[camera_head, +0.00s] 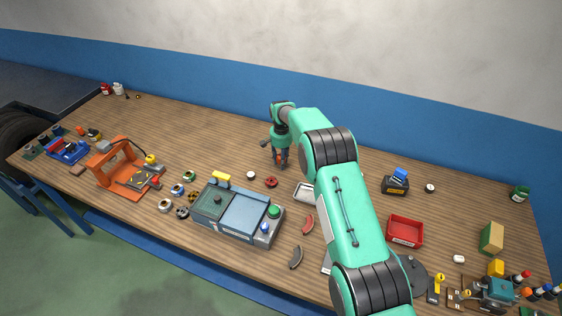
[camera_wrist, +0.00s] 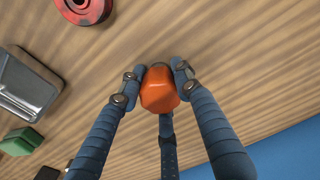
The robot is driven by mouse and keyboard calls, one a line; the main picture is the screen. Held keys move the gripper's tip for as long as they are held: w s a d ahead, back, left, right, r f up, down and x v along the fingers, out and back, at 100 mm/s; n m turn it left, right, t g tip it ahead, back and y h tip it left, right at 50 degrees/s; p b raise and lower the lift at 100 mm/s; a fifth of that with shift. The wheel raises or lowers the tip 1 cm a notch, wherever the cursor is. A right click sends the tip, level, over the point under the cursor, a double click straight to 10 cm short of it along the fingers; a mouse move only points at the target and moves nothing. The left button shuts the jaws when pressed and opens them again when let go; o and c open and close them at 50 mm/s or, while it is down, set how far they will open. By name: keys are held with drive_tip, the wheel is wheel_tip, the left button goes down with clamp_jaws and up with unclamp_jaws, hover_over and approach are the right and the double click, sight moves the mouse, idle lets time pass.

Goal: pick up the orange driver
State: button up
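The orange driver (camera_wrist: 160,90) shows in the wrist view as a faceted orange handle end, seen nearly end-on between my fingers. My gripper (camera_wrist: 160,70) has blue fingers close on the left and right of the handle, with their tips seeming to touch it. A third finger comes from below, its tip hidden behind the handle. The driver's lower part is hidden. In the head view my gripper (camera_head: 280,164) points down at the wooden bench, near its back middle, and only a trace of orange shows between its fingers.
A red ring-shaped part (camera_head: 271,182) and a metal tray (camera_head: 304,192) lie close to my gripper. A grey-blue case (camera_head: 240,212), an orange frame (camera_head: 122,168) and a red bin (camera_head: 405,232) stand on the bench (camera_head: 190,130). The blue wall is behind. The back left is mostly clear.

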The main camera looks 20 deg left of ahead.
drive_tip(key=shift+r, duration=0.15)
drive_tip(key=shift+r, duration=1.65)
drive_tip(key=s+d, duration=0.3)
drive_tip(key=s, duration=0.1)
drive_tip(key=s+d+r, duration=0.1)
drive_tip(key=s+d, duration=0.1)
drive_tip(key=s, duration=0.3)
drive_tip(key=s+d, duration=0.3)
drive_tip(key=s, duration=0.1)
drive_tip(key=shift+s+d+r, duration=0.15)
drive_tip(key=shift+d+r, duration=0.05)
drive_tip(key=shift+d, duration=0.15)
